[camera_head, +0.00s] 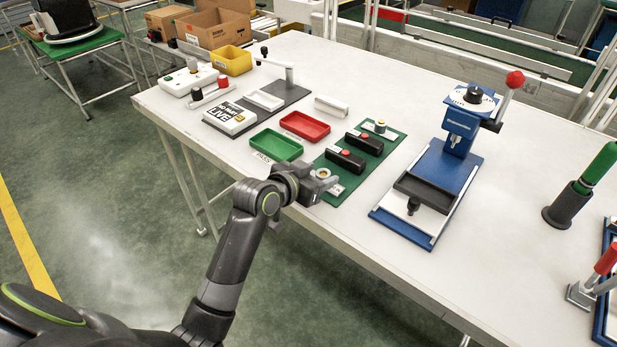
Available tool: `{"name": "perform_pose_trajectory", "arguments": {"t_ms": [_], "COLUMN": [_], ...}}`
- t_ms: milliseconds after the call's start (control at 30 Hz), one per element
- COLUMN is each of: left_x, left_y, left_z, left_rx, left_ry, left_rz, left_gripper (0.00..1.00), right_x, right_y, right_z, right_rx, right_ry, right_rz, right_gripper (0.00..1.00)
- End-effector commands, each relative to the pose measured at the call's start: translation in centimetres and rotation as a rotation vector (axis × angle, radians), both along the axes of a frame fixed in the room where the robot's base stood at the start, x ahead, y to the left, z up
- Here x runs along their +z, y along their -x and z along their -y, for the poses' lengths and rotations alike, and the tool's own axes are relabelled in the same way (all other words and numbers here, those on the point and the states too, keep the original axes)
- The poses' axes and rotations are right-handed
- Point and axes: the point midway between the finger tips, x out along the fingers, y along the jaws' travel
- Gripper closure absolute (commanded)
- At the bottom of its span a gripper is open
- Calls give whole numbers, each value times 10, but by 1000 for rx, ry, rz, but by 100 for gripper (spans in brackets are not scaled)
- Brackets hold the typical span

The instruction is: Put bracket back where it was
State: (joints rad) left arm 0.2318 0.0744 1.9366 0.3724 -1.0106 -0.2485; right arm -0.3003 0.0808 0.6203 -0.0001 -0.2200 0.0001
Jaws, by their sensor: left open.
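My left gripper (328,187) hangs low over the front end of the green mat (363,159), near the table's front edge. Its jaws are open, and I see nothing clearly held in them. A small silver piece (336,189) shows at the fingertips; I cannot tell whether it is the bracket or part of the gripper. The gripper and wrist hide that end of the mat. My right gripper is out of view.
A green tray (276,145) and a red tray (305,126) stand left of the mat. A white block (331,107) lies behind them. A blue press (447,168) stands to the right.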

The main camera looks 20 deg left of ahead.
Motion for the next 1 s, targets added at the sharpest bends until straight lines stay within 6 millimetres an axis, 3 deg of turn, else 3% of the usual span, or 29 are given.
{"name": "perform_pose_trajectory", "arguments": {"t_ms": [167, 600, 800, 1000], "left_x": [8, 39, 46, 46], "left_y": [17, 87, 102, 104], "left_z": [-7, -32, -37, -38], "left_rx": [1, -1, -1, -1], "left_ry": [-2, -3, -2, -1], "left_rz": [1, 2, 1, 0], "left_gripper": [46, 46, 46, 46], "right_x": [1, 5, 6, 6], "right_y": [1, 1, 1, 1], "right_z": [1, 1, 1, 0], "right_rx": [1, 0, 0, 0], "right_ry": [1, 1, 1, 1], "right_rz": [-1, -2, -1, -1], "right_gripper": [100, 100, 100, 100]}}
